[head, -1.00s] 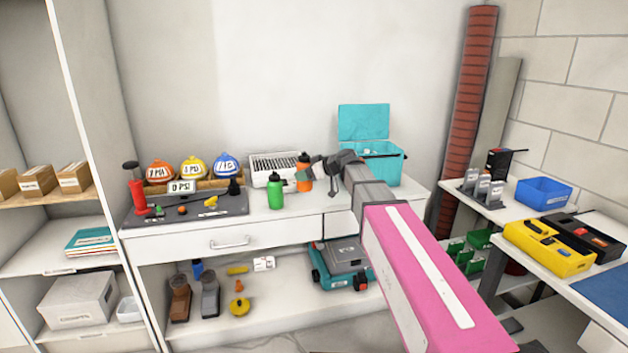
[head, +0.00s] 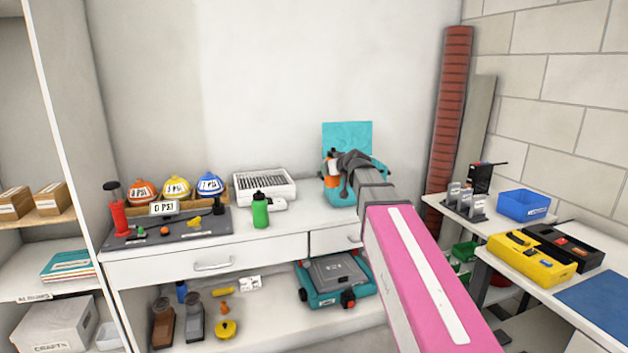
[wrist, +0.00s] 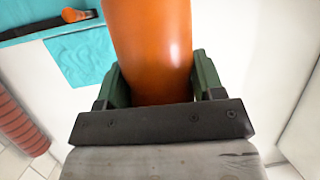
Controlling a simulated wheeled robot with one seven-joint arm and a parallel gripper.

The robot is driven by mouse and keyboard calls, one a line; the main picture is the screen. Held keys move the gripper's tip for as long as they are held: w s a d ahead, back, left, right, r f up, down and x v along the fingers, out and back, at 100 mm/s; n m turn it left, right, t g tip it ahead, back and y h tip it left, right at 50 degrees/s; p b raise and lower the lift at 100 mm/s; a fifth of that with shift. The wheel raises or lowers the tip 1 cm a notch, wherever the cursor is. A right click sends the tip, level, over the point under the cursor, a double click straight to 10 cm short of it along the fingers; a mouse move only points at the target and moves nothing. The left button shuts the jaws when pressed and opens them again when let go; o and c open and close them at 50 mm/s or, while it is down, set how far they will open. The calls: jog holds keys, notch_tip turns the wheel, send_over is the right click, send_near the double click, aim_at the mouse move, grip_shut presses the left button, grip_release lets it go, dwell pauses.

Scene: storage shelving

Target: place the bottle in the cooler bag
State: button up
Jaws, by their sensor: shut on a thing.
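My gripper (head: 342,164) is shut on an orange bottle (head: 330,172) with a dark top. The bottle appears upright, in front of the teal cooler bag (head: 342,200) on the white counter. The bag's lid (head: 347,136) stands open at the back. My gripper and arm hide much of the bag and its opening, so I cannot tell the bottle's height over the rim. In the wrist view the orange bottle (wrist: 148,45) sits between both fingers, with teal surfaces beyond it at the left. A green bottle (head: 260,213) stands on the counter to the left.
A white crate (head: 264,186) stands behind the green bottle. A teal case (head: 336,280) lies on the lower shelf. A side table with a blue bin (head: 523,205) is at the right.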

jog(key=w+d+r+m+t+h, duration=0.1)
jog(key=d+r+m+h, duration=0.45)
jog(key=d, duration=0.65)
jog(key=s+a+f+n+g+y, duration=0.3)
jog(key=a+n+y, duration=0.1)
jog(key=a, duration=0.6)
jog(key=s+a+f+n+g+y, duration=0.3)
jog(key=a+n, duration=0.3)
jog(key=a, duration=0.5)
jog(key=s+a+f+n+g+y, duration=0.2)
jog(key=a+n+y, duration=0.3)
jog(key=a, duration=0.6)
jog(key=shift+s+f+g+y, duration=0.4)
jog(key=shift+f+g, duration=0.1)
jog(key=shift+f, duration=0.25)
jog(key=shift+w+d+f, duration=1.3)
jog(key=shift+w+f, duration=0.15)
jog(key=shift+f, duration=0.3)
jog(key=shift+w+d+f, duration=1.35)
jog(key=shift+w+f, duration=0.1)
jog(key=shift+f, duration=0.35)
jog(key=shift+w+d+f, duration=1.3)
jog(key=shift+w+f, duration=0.15)
jog(key=shift+f, duration=0.3)
jog(key=shift+f, duration=0.1)
jog(key=o, duration=1.1)
